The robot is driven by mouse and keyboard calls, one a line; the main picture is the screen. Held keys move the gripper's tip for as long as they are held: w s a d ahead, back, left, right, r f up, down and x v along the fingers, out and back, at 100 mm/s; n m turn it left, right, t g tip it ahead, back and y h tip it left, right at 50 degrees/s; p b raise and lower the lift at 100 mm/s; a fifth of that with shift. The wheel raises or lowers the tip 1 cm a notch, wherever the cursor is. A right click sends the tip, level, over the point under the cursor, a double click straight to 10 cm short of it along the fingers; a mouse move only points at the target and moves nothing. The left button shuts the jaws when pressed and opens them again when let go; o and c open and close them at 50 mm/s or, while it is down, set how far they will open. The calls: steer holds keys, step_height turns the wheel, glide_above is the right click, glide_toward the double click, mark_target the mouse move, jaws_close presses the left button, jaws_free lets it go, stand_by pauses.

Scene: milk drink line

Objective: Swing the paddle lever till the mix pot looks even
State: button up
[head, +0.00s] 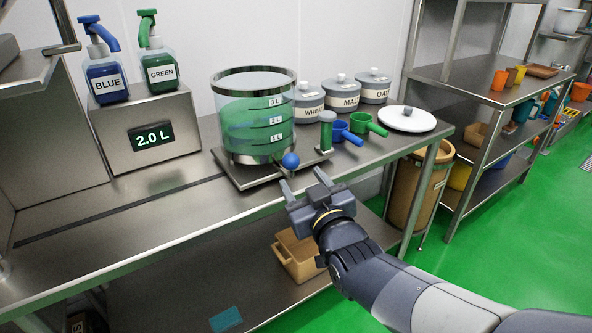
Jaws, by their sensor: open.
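The mix pot (253,88) is a clear glass vessel with a dark rim and litre marks, standing on a metal base on the steel bench. Its contents (240,125) show green with bluish-green bands, filled to a little above the 2 L mark. The paddle lever's blue ball knob (291,160) sticks out at the pot's lower front right. My gripper (303,182) is open and empty, just in front of and below the knob, apart from it in this view. The paddle inside the pot cannot be made out.
A green cylinder (326,132) stands right of the pot, beside blue (345,132) and green (368,124) scoops. Lidded grey jars (341,93) stand behind. BLUE (106,80) and GREEN (160,72) pump bottles stand on a box reading 2.0 L (152,136). The front-left bench is clear.

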mark_target(298, 165)
steer(key=shift+v, duration=1.3)
steer(key=x, duration=1)
steer(key=shift+w+a, duration=0.15)
steer(key=shift+w, duration=0.25)
steer(key=shift+s, duration=0.1)
steer(key=v, duration=1.1)
steer(key=x, duration=1.1)
steer(key=shift+w+d+r+p, duration=0.1)
steer(key=shift+w+d+p, duration=0.1)
steer(key=shift+w+p, duration=0.15)
steer(key=shift+w+d, duration=0.1)
steer(key=shift+d, duration=0.2)
